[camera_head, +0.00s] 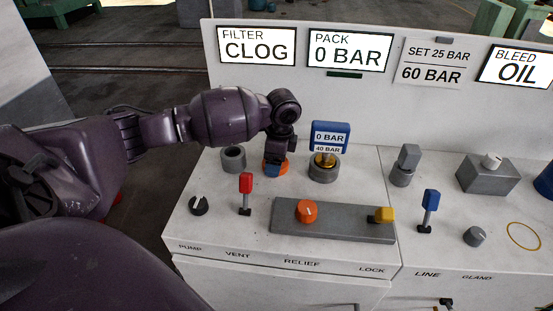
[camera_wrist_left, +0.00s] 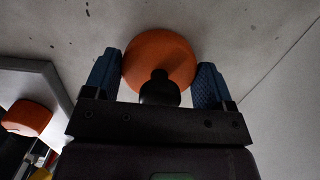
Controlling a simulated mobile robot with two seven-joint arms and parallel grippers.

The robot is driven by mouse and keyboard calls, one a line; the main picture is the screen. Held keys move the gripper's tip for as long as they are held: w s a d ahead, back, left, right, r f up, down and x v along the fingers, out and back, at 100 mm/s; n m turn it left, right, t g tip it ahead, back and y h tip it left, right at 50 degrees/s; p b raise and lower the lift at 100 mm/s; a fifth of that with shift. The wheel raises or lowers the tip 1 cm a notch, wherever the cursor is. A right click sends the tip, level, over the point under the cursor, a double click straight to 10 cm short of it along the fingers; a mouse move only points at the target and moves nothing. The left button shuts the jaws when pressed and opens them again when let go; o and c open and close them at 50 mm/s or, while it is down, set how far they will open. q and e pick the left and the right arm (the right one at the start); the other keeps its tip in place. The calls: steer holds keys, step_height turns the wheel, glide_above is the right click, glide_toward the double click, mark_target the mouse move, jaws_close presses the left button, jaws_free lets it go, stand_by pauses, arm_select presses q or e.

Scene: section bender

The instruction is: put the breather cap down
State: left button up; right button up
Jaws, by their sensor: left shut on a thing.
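The breather cap is an orange round piece with a black knob; its orange edge (camera_head: 284,166) shows low over the white console top, right of an open grey socket (camera_head: 233,159). In the left wrist view the cap (camera_wrist_left: 160,57) sits between two blue fingers. My left gripper (camera_head: 273,169) is shut on the cap, pointing down. I cannot tell if the cap touches the console. My right gripper is not in view.
A blue gauge (camera_head: 330,137) on a grey base stands just right of the cap. A red lever (camera_head: 246,184), black knob (camera_head: 199,205) and grey plate (camera_head: 340,226) with an orange knob (camera_head: 306,211) lie in front. The signboard (camera_head: 360,95) rises behind.

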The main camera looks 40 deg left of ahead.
arm_select(q)
steer(key=shift+r, duration=0.15)
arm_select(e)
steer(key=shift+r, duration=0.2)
arm_select(q)
steer(key=shift+f, duration=0.2)
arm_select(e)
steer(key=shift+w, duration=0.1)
arm_select(q)
steer(key=o, duration=0.9)
steer(key=shift+r, duration=0.1)
steer(key=r, duration=0.2)
steer(key=r+p, duration=0.1)
steer(key=r, duration=0.2)
steer(key=d+r+p, duration=0.1)
steer(key=r, duration=0.2)
steer(key=shift+w+r, duration=0.25)
step_height(320, 180, up, 3)
steer(key=shift+w+d+r+p, duration=0.1)
steer(key=shift+d+r+p, duration=0.1)
steer(key=shift+p, duration=0.4)
steer(key=shift+r, duration=0.1)
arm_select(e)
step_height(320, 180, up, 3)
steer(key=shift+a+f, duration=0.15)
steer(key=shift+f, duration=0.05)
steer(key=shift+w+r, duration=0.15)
